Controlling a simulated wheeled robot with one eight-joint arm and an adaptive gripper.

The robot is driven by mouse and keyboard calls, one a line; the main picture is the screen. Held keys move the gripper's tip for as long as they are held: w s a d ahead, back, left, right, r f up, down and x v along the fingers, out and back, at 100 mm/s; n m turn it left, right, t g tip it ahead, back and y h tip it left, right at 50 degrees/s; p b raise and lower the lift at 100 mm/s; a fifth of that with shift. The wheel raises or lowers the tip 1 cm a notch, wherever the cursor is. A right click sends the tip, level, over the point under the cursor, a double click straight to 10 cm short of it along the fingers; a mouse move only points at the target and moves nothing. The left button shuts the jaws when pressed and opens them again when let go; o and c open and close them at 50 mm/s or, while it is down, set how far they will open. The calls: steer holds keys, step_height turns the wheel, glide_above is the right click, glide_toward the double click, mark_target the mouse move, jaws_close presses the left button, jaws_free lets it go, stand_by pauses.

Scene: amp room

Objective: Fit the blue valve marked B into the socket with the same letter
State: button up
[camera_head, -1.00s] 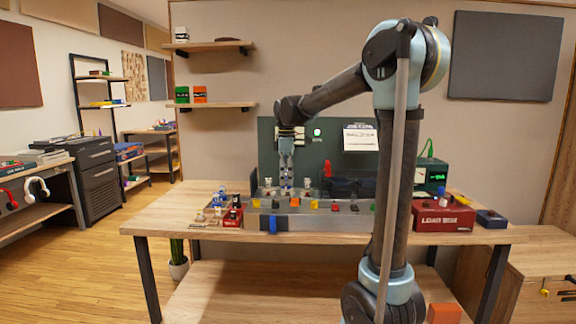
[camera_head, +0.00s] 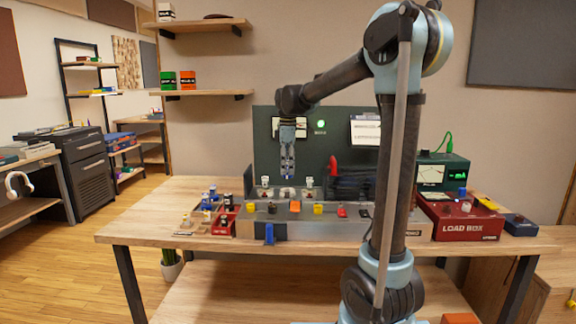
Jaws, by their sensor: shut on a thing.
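My gripper (camera_head: 288,176) points straight down above the back of the grey chassis (camera_head: 345,230) on the bench. Small blue-topped valves (camera_head: 206,201) stand at the left, beside the red tray (camera_head: 224,222). All letters on valves and sockets are too small to read, so I cannot tell which is B.
Orange, yellow and red knobs (camera_head: 318,209) line the front of the chassis. A dark green panel (camera_head: 268,150) stands behind it. A red load box (camera_head: 462,222) and a green meter (camera_head: 443,172) stand at the right. The bench's left end (camera_head: 150,210) is bare.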

mark_target(287, 175)
steer(key=shift+s+a+f, duration=0.1)
steer(key=shift+f, duration=1.9)
steer(key=shift+f, duration=1.45)
stand_by(1.0)
steer(key=o, duration=1.1)
steer(key=shift+o, duration=0.2)
steer(key=shift+r, duration=0.1)
step_height(287, 175, up, 12)
steer(key=shift+f, duration=0.15)
